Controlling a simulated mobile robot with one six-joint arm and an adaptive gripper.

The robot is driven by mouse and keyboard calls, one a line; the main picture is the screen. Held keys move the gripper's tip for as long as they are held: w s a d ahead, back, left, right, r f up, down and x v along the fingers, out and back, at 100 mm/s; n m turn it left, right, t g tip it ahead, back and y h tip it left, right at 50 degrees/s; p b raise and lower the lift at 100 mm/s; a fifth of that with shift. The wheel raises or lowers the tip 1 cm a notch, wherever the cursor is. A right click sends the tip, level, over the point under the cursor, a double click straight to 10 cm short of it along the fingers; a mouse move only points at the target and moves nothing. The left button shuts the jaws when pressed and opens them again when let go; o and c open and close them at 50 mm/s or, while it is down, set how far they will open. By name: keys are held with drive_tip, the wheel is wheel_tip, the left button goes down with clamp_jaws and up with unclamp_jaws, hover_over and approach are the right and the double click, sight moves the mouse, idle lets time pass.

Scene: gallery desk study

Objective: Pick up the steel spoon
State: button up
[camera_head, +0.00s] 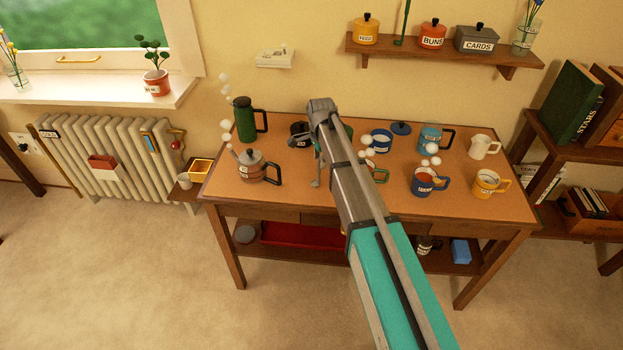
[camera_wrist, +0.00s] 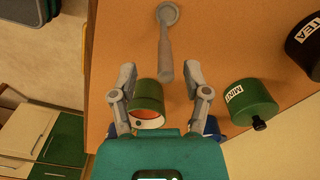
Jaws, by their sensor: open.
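In the wrist view the steel spoon (camera_wrist: 166,48) lies on the brown desktop (camera_wrist: 122,40), its round bowl at the top and its handle running down towards my gripper. My gripper (camera_wrist: 158,72) is open, with one finger on each side, and nothing is held. The handle's lower end shows between the fingertips, closer to the right one. In the head view my gripper (camera_head: 318,168) is over the middle of the desk, and my arm hides much there; I cannot make out the spoon.
A green cup (camera_wrist: 148,95) is between the fingers, below the spoon. A green MINT tin (camera_wrist: 251,102) and a black TEA tin (camera_wrist: 306,48) stand to the right. In the head view a kettle (camera_head: 252,168) is left of my gripper, and several mugs, including a blue one (camera_head: 424,184), are right.

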sight(319, 171)
drive_tip(key=shift+w+f+b, duration=0.15)
drive_tip(key=shift+f+b, duration=0.6)
drive_tip(key=shift+w+f+b, duration=0.15)
drive_tip(key=shift+f+b, duration=0.55)
drive_tip(key=shift+f, duration=0.05)
drive_tip(key=shift+f+b, duration=1)
drive_tip(key=shift+f, duration=0.05)
clamp_jaws()
